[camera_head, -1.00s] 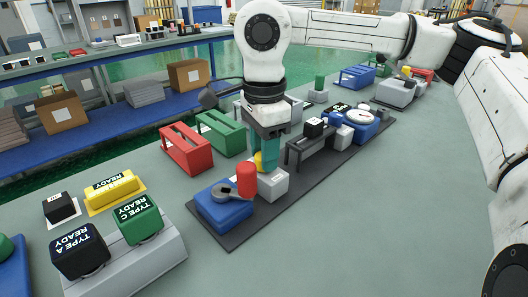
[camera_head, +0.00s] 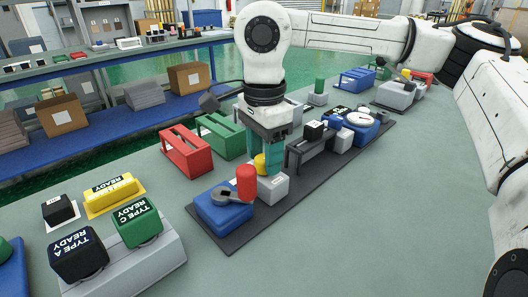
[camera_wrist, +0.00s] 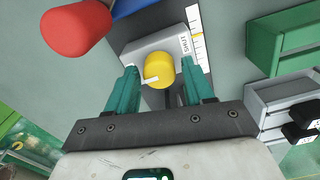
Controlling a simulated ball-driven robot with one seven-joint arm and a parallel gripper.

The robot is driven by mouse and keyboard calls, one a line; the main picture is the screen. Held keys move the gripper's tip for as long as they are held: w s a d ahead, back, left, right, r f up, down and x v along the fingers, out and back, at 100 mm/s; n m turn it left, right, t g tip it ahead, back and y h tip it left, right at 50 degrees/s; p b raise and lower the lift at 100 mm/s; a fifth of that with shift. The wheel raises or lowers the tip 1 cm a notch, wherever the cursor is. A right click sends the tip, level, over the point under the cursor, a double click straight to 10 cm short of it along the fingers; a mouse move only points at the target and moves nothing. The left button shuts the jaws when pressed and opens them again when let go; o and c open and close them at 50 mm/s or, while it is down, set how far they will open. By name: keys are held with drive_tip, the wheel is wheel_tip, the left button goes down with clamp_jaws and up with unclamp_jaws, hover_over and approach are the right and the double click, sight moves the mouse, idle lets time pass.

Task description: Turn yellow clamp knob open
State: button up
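The yellow clamp knob (camera_head: 260,164) sits at a small light-grey block (camera_head: 274,188) on the dark mat. In the wrist view the yellow knob (camera_wrist: 159,68) is round, with a white pointer mark toward its lower left, in front of the grey block (camera_wrist: 134,48). My gripper (camera_head: 274,168) points down at the block. Its two teal fingers are apart in the wrist view, one on each side of the knob, with visible gaps (camera_wrist: 161,88). Whether the fingertips reach the knob's depth is unclear.
A red cylinder (camera_head: 246,183) stands close left of the knob, by a blue block (camera_head: 222,207) with a grey lever. A dark bridge-like fixture (camera_head: 307,150) is close on the right. Red (camera_head: 187,152) and green (camera_head: 221,136) frames stand behind. The bench's front right is clear.

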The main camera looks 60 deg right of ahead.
drive_tip(key=shift+o, duration=0.7)
wheel_tip(320, 180, up, 11)
drive_tip(key=p, duration=0.1)
drive_tip(key=shift+f+p, duration=0.15)
drive_tip(key=shift+p, duration=0.25)
drive_tip(key=shift+s, duration=0.1)
